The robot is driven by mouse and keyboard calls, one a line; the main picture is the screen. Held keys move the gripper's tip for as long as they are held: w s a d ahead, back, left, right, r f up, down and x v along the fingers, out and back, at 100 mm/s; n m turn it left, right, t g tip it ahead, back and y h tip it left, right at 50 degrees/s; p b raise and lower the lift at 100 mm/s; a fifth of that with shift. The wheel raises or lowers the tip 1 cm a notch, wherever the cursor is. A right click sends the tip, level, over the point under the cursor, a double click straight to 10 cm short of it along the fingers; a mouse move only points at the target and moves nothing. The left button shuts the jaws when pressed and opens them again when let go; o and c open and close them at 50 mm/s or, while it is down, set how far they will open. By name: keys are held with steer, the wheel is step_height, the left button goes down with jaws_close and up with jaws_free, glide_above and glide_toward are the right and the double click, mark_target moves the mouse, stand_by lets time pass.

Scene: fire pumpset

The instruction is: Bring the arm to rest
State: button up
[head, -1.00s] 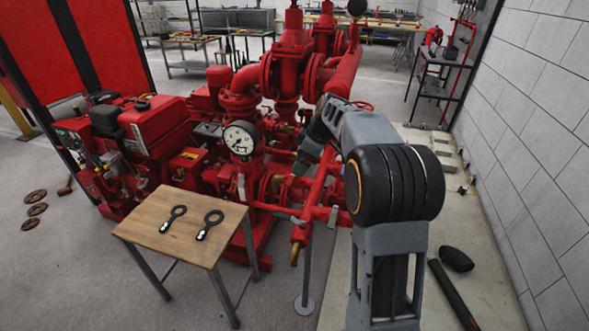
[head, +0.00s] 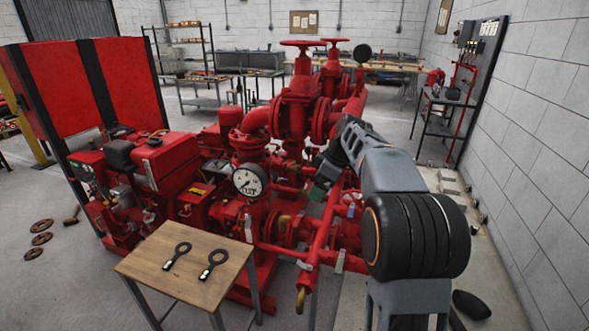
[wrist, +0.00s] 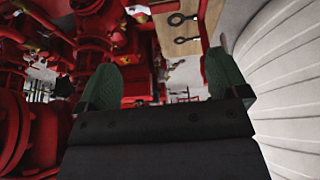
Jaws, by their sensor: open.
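My arm reaches from the lower right of the head view toward the red pump pipework, bent at its large black joint. My gripper (head: 318,187) is small and partly dark against the red pipes there. In the wrist view my gripper (wrist: 165,85) shows two green fingers set wide apart, with nothing between them but the scene behind. It is open and empty. The red pumpset (head: 290,130) fills the middle of the head view. From the head view I cannot tell how far the gripper is from the pipes.
A wooden table (head: 188,263) with two black ring-ended tools (head: 213,264) stands at front left; it also shows in the wrist view (wrist: 179,38). A pressure gauge (head: 249,181) sits on the pumpset. Several brown rings (head: 40,239) lie on the left floor. A block wall (head: 535,130) bounds the right.

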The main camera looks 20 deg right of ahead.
steer(key=s+f+m+h+p, duration=0.2)
steer(key=s+f+m, duration=0.25)
steer(key=m, duration=0.35)
steer(key=s+a+r+m+p, duration=0.1)
steer(key=s+a+r+p, duration=0.1)
steer(key=s, duration=0.4)
steer(key=s+a+r+m+h+p, duration=0.1)
steer(key=s+a+r+p, duration=0.1)
steer(key=s, duration=0.5)
steer(key=s+a+r+m+t+p, duration=0.1)
steer(key=s+a+r+p, duration=0.2)
steer(key=s+p, duration=0.2)
steer(key=shift+s+a+h, duration=0.25)
steer(key=shift+s+h, duration=0.05)
steer(key=shift+s, duration=0.75)
